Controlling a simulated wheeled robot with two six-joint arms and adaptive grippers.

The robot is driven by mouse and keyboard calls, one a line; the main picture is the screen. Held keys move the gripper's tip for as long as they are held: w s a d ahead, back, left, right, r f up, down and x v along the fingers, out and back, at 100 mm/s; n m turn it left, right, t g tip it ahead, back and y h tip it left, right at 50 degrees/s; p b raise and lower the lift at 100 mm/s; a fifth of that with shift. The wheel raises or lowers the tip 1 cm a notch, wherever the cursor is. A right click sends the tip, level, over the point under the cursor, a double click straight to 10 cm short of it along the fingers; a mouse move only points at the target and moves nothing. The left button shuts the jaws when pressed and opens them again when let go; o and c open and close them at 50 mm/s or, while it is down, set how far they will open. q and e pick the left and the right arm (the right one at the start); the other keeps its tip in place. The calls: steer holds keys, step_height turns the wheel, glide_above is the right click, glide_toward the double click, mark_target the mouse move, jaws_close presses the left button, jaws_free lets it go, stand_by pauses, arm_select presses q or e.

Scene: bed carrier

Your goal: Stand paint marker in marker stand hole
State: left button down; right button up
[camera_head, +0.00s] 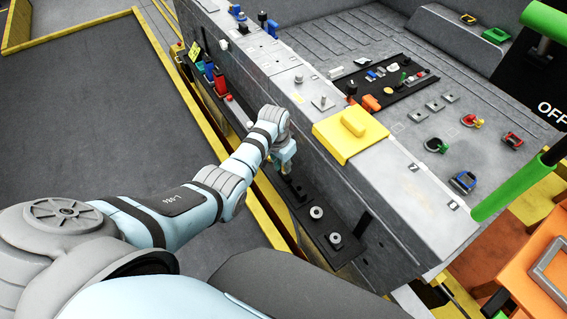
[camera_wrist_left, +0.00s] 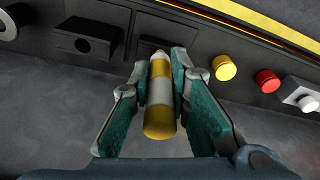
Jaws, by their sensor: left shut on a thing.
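My left gripper (camera_head: 287,166) is beside the grey console's near side, above a dark ledge. In the left wrist view the gripper (camera_wrist_left: 163,85) is shut on the paint marker (camera_wrist_left: 159,90), a yellow cylinder with a pale band and a narrow pale tip. The tip points away from the wrist camera, toward the dark ledge. A small black block with a round dark hole (camera_wrist_left: 84,45) is left of the marker's tip and looks like the marker stand. The tip is apart from this hole. My right gripper is not in view.
The dark ledge (camera_head: 325,228) carries round metal fittings. Yellow (camera_wrist_left: 224,68), red (camera_wrist_left: 267,80) and white (camera_wrist_left: 302,98) knobs are right of the gripper. A yellow block (camera_head: 350,135) sits on the console top. A yellow rail (camera_head: 268,215) runs alongside.

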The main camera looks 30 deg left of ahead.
arm_select(q)
steer(key=shift+f+b, duration=0.5)
steer(key=shift+f, duration=0.25)
steer(key=c, duration=1.4)
jaws_free()
steer(key=shift+c, duration=0.2)
steer(key=shift+r, duration=0.15)
step_height(320, 180, up, 12)
steer(key=s, duration=0.1)
steer(key=shift+s+a, duration=0.2)
steer(key=shift+s, duration=0.15)
steer(key=shift+s+f, duration=0.1)
steer(key=shift+f, duration=0.15)
